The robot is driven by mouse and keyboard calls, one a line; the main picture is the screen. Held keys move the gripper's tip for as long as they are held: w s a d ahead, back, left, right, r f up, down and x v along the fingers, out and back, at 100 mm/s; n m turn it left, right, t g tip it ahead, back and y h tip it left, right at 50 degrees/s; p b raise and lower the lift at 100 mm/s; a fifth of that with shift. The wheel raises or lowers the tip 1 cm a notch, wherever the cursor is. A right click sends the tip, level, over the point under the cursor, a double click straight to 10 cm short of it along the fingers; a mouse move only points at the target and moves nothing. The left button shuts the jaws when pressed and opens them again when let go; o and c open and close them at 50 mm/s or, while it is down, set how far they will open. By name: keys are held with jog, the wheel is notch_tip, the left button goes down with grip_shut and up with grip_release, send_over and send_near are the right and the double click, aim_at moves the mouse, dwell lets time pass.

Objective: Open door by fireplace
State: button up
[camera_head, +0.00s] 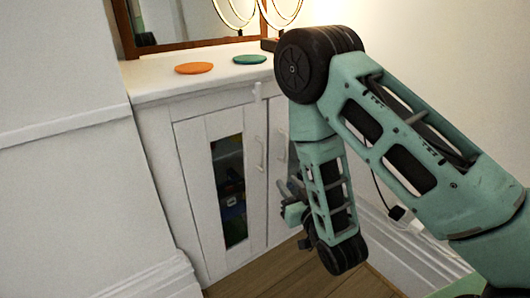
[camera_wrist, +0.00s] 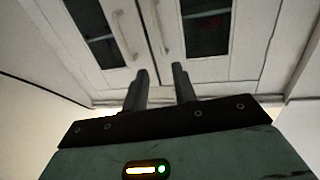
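A white cabinet (camera_head: 150,82) stands against the wall with two doors, both looking shut. The left door (camera_head: 194,170) has a dark glass panel with things behind it and a pale upright handle (camera_head: 262,153). The right door (camera_head: 281,120) is partly hidden by my arm; its handle (camera_head: 281,149) shows beside the arm. In the wrist view the two handles, left (camera_wrist: 122,38) and right (camera_wrist: 159,34), lie beyond my fingertips. My gripper (camera_head: 292,195) is low in front of the right door. Its fingers (camera_wrist: 161,78) are apart, with nothing between them.
An orange disc (camera_head: 194,68) and a teal disc (camera_head: 249,59) lie on the cabinet top beside a wood-framed mirror (camera_head: 157,22) and gold rings (camera_head: 281,10). A white wall panel (camera_head: 75,150) stands at the left. Wooden floor (camera_head: 285,272) shows below. A black cable (camera_head: 384,195) hangs at the right wall.

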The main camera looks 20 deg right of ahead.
jog(key=w+b, duration=0.1)
jog(key=b, duration=0.2)
jog(key=w+b, duration=0.2)
jog(key=b, duration=0.2)
jog(key=w+b, duration=0.1)
jog(key=b, duration=0.3)
jog(key=shift+w+a+f, duration=0.15)
jog(key=shift+w+a, duration=0.15)
jog(key=shift+w, duration=0.1)
jog(key=b, duration=0.2)
send_over(264, 169)
jog(key=shift+w+d+r, duration=0.1)
jog(key=shift+w+r, duration=0.15)
jog(key=shift+w, duration=0.05)
grip_shut()
